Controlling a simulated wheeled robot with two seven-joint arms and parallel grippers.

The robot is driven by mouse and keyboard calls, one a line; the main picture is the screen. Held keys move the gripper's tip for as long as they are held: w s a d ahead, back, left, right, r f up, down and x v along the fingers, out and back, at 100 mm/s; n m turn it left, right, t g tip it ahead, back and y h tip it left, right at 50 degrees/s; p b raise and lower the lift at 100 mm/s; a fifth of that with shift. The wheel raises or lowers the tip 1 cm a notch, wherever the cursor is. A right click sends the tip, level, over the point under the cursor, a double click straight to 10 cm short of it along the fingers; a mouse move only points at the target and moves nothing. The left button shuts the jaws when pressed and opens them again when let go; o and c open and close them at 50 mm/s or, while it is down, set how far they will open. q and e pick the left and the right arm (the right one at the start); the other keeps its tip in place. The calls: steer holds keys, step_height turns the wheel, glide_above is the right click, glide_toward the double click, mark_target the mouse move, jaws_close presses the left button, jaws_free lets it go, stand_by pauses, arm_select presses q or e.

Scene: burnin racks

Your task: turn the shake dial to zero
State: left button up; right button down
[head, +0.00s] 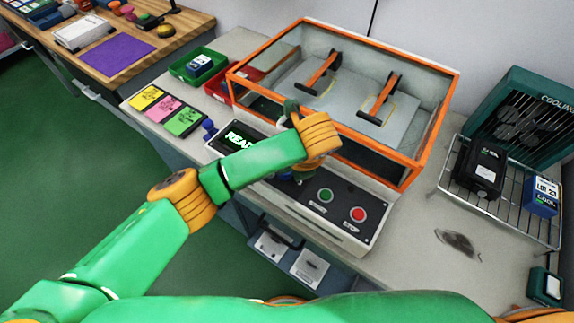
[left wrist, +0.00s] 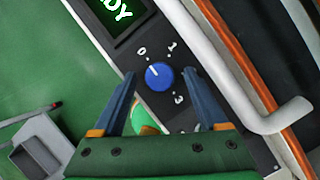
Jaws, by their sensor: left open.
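The blue shake dial (left wrist: 159,76) sits on the black control panel (left wrist: 100,15). Its short white mark points up-left, roughly toward the printed 0. The labels 1 and 3 also show; a finger covers the spot between them. My left gripper (left wrist: 160,80) is open, with one blue-grey finger on each side of the dial and a visible gap on both sides. The panel's display (head: 238,138) glows with READY, partly covered. My right gripper is not in view.
An orange-framed clear box (head: 420,155) with two handles stands behind the panel. A green button (head: 326,195) and red button (head: 358,214) lie right of the dial area. A light grey tube (left wrist: 235,105) runs close to the right finger. A wire rack (head: 520,228) is at right.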

arm_select(q)
steer(key=v, duration=0.2)
steer(key=shift+d+r, duration=0.1)
steer(key=shift+r, duration=0.3)
steer(key=p+v, duration=0.1)
steer(key=v, duration=0.2)
steer(key=shift+r+p, duration=0.3)
steer(key=shift+s+d+r, duration=0.1)
steer(key=shift+s+r, duration=0.15)
steer(key=shift+s, duration=0.1)
